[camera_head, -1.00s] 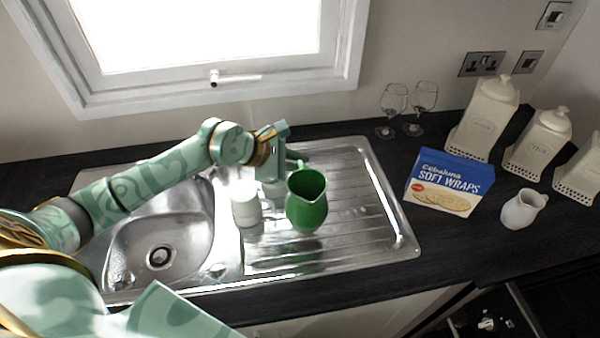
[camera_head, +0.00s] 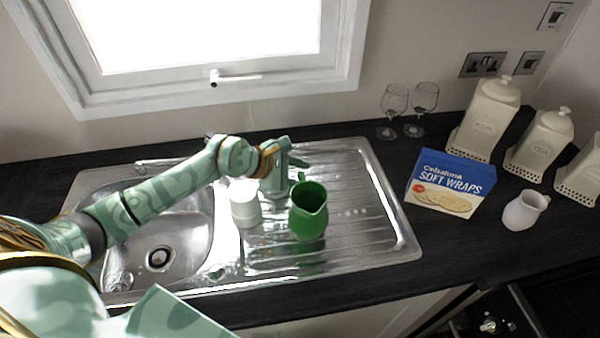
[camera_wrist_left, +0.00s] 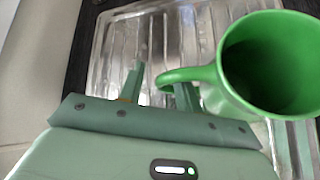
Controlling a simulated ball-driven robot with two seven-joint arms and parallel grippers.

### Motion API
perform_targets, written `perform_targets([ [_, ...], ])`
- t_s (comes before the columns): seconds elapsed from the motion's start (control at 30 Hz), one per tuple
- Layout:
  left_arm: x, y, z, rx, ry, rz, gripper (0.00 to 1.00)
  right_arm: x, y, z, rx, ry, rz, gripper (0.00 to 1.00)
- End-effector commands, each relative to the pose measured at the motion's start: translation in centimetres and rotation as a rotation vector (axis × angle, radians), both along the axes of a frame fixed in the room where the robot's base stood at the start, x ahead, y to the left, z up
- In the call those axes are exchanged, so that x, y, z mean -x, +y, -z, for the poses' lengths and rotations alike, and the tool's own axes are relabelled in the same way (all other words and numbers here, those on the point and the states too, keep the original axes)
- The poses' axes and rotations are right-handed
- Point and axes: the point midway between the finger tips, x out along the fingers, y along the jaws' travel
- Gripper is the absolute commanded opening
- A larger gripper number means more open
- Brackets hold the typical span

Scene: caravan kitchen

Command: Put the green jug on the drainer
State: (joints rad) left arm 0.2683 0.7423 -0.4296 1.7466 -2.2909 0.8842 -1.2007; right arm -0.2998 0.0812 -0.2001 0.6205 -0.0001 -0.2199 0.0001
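The green jug (camera_head: 308,215) stands upright on the ribbed drainer (camera_head: 365,225) of the steel sink, beside a white mug. My left gripper (camera_head: 299,170) is just behind and to the left of the jug, at its handle side. In the left wrist view the fingers (camera_wrist_left: 158,88) are apart. The jug (camera_wrist_left: 235,85) is to their right, and its handle reaches over the right finger. Whether the finger touches the handle, I cannot tell. My right gripper is not in view.
The white mug (camera_head: 245,204) stands close to the left of the jug, beside the sink bowl (camera_head: 165,245). A soft wraps box (camera_head: 450,184), a small white jug (camera_head: 524,210), canisters (camera_head: 487,120) and two wine glasses (camera_head: 423,103) stand to the right. The drainer's right part is clear.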

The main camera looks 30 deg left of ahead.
Motion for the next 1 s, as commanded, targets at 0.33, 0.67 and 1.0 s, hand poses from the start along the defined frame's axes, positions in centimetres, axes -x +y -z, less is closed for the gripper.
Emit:
perform_targets([
  [0.33,1.2,1.2,-1.6,-0.003,0.001,-0.001,0.34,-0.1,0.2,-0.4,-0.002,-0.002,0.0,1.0],
  [0.67,5.9,5.0,-6.1,-0.006,0.003,0.002,0.34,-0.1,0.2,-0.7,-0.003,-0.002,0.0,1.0],
  [1.0,7.3,6.2,-7.7,0.0,0.001,0.001,0.34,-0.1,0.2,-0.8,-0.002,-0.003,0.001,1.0],
])
